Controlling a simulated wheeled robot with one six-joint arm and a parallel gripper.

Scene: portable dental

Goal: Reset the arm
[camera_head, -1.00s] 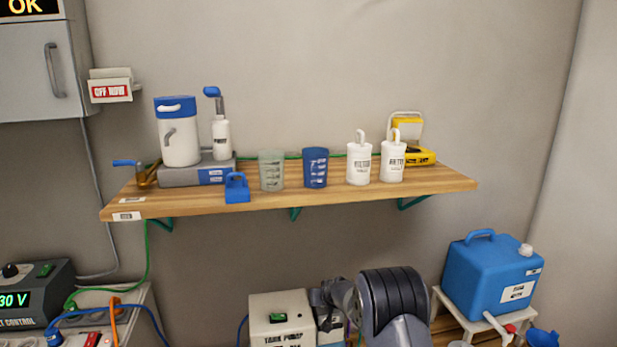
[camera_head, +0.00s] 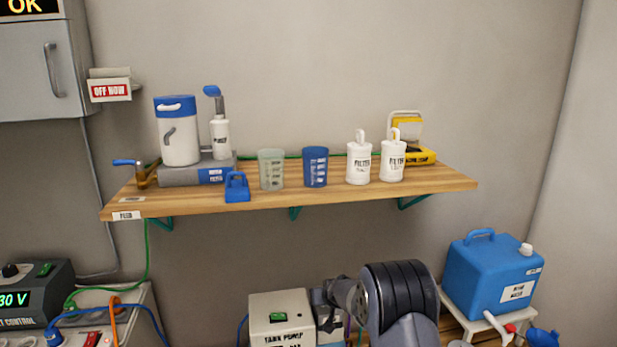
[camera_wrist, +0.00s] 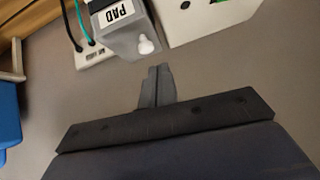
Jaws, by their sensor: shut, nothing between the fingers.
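My arm shows at the bottom middle of the head view, in front of the area beside the tank pump box. My gripper (camera_wrist: 157,84) shows in the wrist view with its two fingers together and nothing between them. It is apart from the grey container labelled PAD (camera_wrist: 125,35), which lies just beyond the fingertips in that view. The fingertips cannot be made out in the head view.
The white tank pump box (camera_head: 280,318) stands left of my arm. A blue water container (camera_head: 492,275) sits on a stand at right. A wooden shelf (camera_head: 270,203) above holds cups, filter bottles and a blue-lidded jug (camera_head: 178,130).

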